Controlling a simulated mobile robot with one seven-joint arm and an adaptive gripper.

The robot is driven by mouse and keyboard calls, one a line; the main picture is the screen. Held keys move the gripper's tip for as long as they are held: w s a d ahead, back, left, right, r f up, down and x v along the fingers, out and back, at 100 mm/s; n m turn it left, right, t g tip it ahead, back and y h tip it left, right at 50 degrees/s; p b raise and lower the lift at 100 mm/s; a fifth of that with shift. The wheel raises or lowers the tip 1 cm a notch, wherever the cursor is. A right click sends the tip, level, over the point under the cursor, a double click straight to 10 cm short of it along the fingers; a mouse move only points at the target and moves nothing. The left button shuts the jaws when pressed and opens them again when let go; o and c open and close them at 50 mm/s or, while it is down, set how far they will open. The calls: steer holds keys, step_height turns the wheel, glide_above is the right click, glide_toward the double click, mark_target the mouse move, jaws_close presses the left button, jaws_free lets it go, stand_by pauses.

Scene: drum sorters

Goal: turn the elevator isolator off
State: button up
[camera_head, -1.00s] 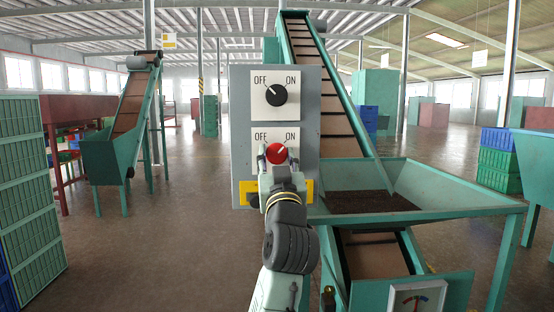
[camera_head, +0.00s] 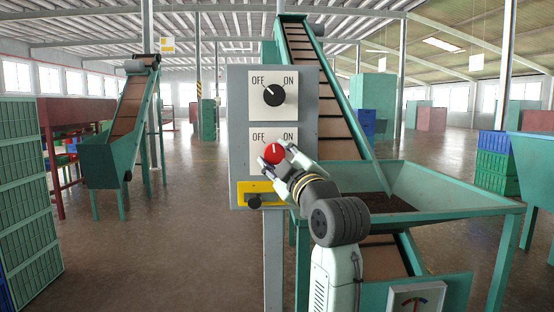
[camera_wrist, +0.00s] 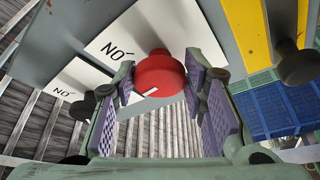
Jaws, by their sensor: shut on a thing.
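A grey control box (camera_head: 240,130) in the head view carries two white plates marked OFF at left and ON at right. The lower plate has a red rotary knob (camera_head: 273,153), also in the wrist view (camera_wrist: 160,73). Which knob is the elevator isolator is not labelled legibly.
A yellow plate (camera_head: 275,190) with a black knob (camera_head: 254,201) sits just below my gripper on the box. A green hopper (camera_head: 440,215) and conveyor stand behind at the right. Open floor lies to the left.

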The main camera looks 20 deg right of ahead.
steer(key=n, duration=0.2)
steer(key=n+g, duration=0.1)
steer(key=n, duration=0.1)
steer(key=shift+d+r+y, duration=0.1)
steer(key=shift+r+y, duration=0.1)
steer(key=shift+y, duration=0.2)
steer(key=shift+r+n+g+p, duration=0.1)
steer(key=shift+n+g+p, duration=0.6)
steer(key=shift+n, duration=1.2)
steer(key=o, duration=1.2)
steer(key=s, duration=0.8)
steer(key=s+d, duration=0.1)
steer(key=s, duration=0.3)
steer(key=shift+d, duration=0.1)
